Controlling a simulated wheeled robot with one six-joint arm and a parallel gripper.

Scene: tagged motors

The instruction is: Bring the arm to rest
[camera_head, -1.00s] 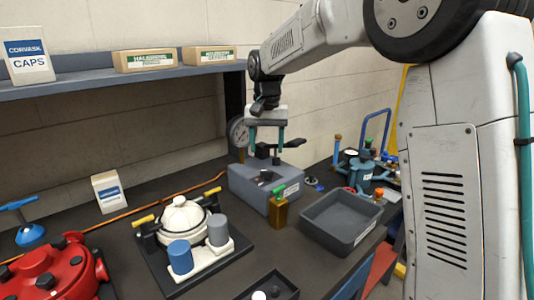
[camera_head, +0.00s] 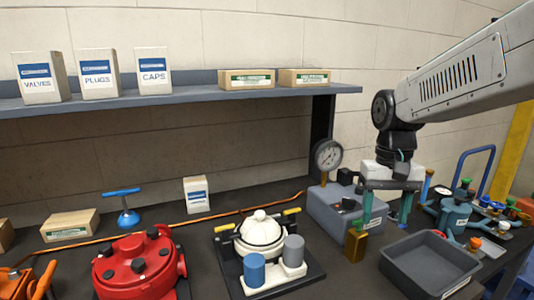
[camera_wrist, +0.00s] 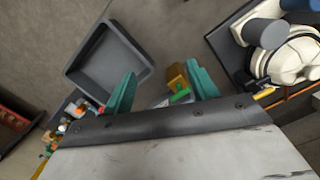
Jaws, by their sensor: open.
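My gripper (camera_head: 387,208) hangs from my white arm at the right of the head view, above the bench near the grey pressure-gauge box (camera_head: 337,212). Its two teal fingers are apart with nothing between them. In the wrist view my gripper (camera_wrist: 157,92) also shows its teal fingers spread.
An empty grey tray (camera_head: 428,262) lies right of the gripper. A white-domed unit with two cylinders (camera_head: 262,232) and a red round housing (camera_head: 138,265) stand left. A shelf (camera_head: 190,101) with boxes runs along the wall.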

